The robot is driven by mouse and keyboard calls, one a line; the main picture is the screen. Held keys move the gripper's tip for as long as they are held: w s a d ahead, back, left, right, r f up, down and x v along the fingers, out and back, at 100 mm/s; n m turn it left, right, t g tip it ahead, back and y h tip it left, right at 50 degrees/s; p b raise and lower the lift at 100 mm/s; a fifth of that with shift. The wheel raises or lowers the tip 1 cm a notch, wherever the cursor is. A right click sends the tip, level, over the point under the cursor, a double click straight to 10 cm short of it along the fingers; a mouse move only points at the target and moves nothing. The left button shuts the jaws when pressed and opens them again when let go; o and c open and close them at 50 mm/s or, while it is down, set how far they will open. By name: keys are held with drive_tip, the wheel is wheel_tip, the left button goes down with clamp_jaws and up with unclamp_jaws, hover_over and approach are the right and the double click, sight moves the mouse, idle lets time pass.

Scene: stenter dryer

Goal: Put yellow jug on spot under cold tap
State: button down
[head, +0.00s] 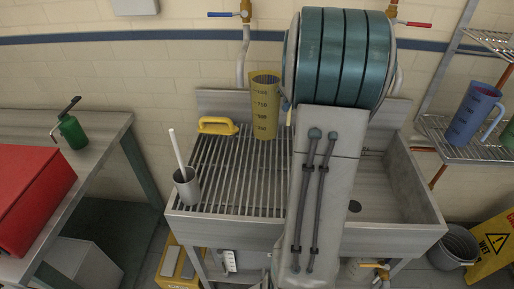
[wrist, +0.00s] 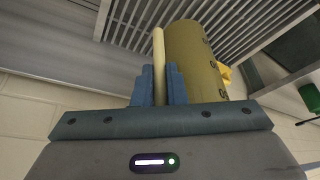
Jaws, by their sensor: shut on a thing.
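The yellow jug (head: 264,112) stands upright at the back of the slatted drainboard (head: 215,175), with dark numbers on its side. I cannot tell whether its base touches the slats. The tap with the blue lever (head: 222,14) is on the wall above, and its pipe ends a little left of the jug. My gripper (wrist: 159,72) is shut on the jug's pale upright handle, and the jug's body (wrist: 195,65) shows beyond it. In the head view my arm hides most of the gripper.
A yellow-handled tool (head: 217,126) lies left of the jug. A grey cup (head: 188,190) with a white stick stands at the drainboard's front left. The sink basin (head: 400,190) is right of my arm. A blue jug (head: 473,112) stands on the right shelf. A red-levered tap (head: 418,24) is at right.

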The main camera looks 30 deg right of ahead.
drive_tip(key=a+f+b, duration=0.3)
drive_tip(key=a+f, duration=0.5)
drive_tip(key=f, duration=0.1)
drive_tip(key=shift+w+a, duration=0.2)
drive_tip(key=shift+f+b, duration=0.15)
drive_tip(key=shift+b, duration=0.25)
drive_tip(key=c, duration=1.5)
unclamp_jaws()
drive_tip(key=shift+o, duration=0.2)
